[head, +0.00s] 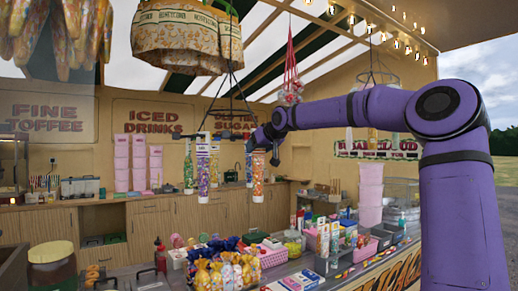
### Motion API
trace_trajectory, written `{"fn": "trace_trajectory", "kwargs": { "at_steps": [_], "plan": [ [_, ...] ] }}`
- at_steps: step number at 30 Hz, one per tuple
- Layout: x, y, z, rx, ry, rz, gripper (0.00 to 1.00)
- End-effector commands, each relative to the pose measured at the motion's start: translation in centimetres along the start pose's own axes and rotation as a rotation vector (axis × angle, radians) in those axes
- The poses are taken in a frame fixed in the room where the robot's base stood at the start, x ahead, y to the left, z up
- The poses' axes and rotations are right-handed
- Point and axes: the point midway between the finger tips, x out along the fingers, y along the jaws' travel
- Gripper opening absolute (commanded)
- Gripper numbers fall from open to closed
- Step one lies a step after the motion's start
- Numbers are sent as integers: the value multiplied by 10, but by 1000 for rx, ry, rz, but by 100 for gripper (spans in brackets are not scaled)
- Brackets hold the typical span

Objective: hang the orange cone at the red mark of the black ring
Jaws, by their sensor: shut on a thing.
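The black ring (215,137) hangs on thin rods below the tent roof, near the middle of the head view. Several slim, filled cones hang from it, among them a green one (188,168) and a pale one with a blue and purple filling (203,175). The orange cone (258,180) hangs upright at the ring's right side, below my gripper (265,149). My gripper is shut on the top of the orange cone. Whether the cone touches the ring I cannot tell. The red mark is too small to make out or hidden.
A crowded counter with wrapped sweets (225,272), a pink basket (272,257) and boxes lies below. A patterned bundle of bags (187,38) hangs above the ring. Another hanging rack (377,77) is at the right behind my arm. Wooden cabinets (160,215) line the back.

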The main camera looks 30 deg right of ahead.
Motion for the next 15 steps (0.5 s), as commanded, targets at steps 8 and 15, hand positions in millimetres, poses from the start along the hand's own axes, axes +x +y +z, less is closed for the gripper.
{"fn": "trace_trajectory", "kwargs": {
  "at_steps": [8,15],
  "plan": [
    [5,0,-3,0,0,-1,25],
    [12,0,-7,0,0,-1,25]
  ]
}}
